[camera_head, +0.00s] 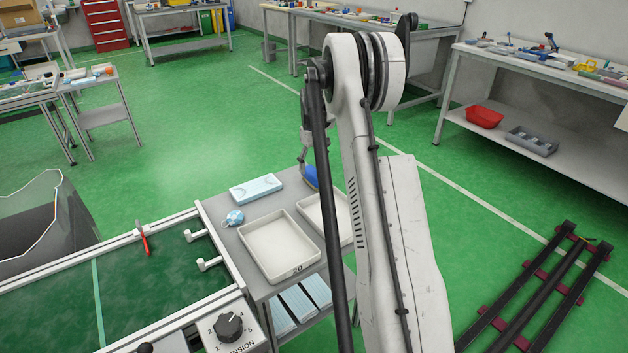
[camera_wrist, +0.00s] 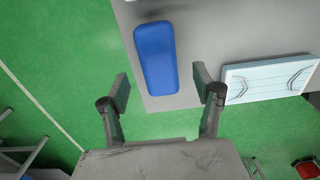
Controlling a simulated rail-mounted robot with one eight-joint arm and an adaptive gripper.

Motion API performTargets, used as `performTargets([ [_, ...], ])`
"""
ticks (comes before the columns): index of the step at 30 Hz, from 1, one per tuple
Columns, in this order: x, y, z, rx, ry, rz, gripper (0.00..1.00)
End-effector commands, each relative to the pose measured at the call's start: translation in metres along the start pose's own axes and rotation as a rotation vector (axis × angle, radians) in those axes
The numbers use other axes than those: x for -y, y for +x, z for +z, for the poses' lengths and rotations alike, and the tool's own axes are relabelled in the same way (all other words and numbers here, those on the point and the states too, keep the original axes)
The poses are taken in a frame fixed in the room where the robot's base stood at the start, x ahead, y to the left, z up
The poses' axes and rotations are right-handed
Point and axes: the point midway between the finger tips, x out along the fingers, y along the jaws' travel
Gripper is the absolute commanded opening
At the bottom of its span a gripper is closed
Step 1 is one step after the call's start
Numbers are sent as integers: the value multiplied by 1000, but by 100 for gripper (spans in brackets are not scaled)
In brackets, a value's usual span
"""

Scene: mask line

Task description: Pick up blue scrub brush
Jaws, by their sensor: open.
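The blue scrub brush (camera_wrist: 156,58) lies on the grey table in the wrist view, a rounded blue block near the table's edge. In the head view the blue brush (camera_head: 311,176) shows at the table's far side, partly hidden by my arm. My gripper (camera_wrist: 164,88) is open and empty in the wrist view. Its two fingers are spread wider than the brush, with the brush ahead and between their lines. The brush is not held, and I cannot tell how high the fingers are above it.
A pale blue mask pack (camera_wrist: 268,79) lies right of the brush in the wrist view. The head view shows a white tray (camera_head: 251,237) and a blue-and-white round item (camera_head: 235,217) on the table (camera_head: 226,240). A green conveyor (camera_head: 150,270) stands left.

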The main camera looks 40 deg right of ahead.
Motion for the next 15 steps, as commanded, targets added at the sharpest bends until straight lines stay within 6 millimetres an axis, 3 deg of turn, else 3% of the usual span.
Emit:
performTargets([
  [12, -1, 48, 2, 0, 0, 0, 64],
  [15, -1, 52, 2, 0, 0, 0, 64],
])
